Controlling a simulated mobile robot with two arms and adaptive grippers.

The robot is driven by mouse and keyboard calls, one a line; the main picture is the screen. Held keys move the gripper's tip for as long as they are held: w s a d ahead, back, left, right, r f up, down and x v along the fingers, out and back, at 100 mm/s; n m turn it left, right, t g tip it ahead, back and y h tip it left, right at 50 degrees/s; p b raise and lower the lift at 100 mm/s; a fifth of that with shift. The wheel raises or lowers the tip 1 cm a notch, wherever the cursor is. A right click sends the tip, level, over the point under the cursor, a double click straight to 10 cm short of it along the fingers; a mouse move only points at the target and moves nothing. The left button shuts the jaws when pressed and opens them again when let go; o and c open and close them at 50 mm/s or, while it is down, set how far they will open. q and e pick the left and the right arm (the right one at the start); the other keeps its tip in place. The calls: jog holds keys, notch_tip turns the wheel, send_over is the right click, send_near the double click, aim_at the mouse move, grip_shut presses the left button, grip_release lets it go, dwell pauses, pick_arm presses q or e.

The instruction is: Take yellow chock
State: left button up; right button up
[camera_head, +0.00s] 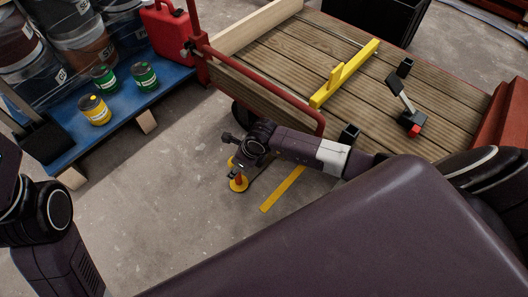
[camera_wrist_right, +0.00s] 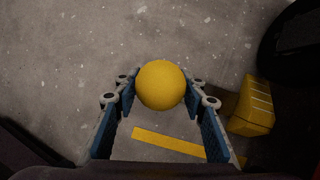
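A yellow block with ridged faces (camera_wrist_right: 252,106), seemingly the chock, lies on the floor beside a black wheel in the right wrist view. In the head view I cannot make it out. My right gripper (camera_wrist_right: 160,92) is open, its blue-padded fingers on either side of a yellow ball (camera_wrist_right: 160,85); I cannot tell whether they touch it.
A plank-decked cart (camera_head: 300,60) with a red rail carries a yellow batten piece (camera_head: 345,75) and a red-and-black tool (camera_head: 408,118). A yellow strip (camera_head: 283,188) lies on the floor. A blue platform (camera_head: 110,125) with cans stands left. Floor between is clear.

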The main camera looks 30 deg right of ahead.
grip_shut()
jog(key=shift+r, duration=0.1)
dwell(0.5)
